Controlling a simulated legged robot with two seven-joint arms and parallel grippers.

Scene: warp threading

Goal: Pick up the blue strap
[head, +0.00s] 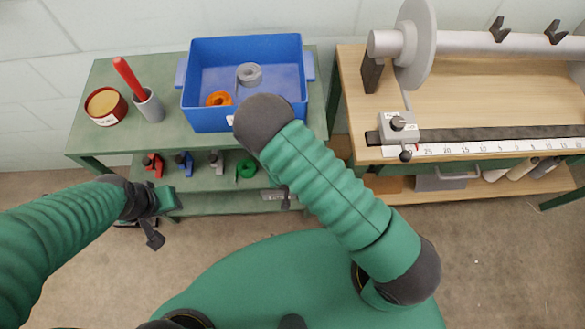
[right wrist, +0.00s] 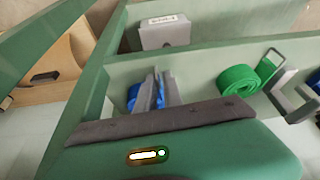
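The blue strap (right wrist: 132,94) shows in the right wrist view as small blue patches beside and between my right gripper's fingers (right wrist: 160,90). Most of it is hidden behind them. The two grey fingers stand close together, with blue in the narrow gap; I cannot tell whether they press on it. In the head view my right arm hides the right gripper and the strap. My left gripper (head: 154,230) hangs in front of the lower shelf at the left, away from the strap. Its finger opening is unclear.
A green strap coil (right wrist: 245,79) and a grey clamp (right wrist: 292,97) lie right of the right gripper. A grey labelled box (right wrist: 166,32) stands beyond. Red (head: 153,165) and blue (head: 184,163) clamps sit on the lower shelf. A blue bin (head: 205,120) stands above.

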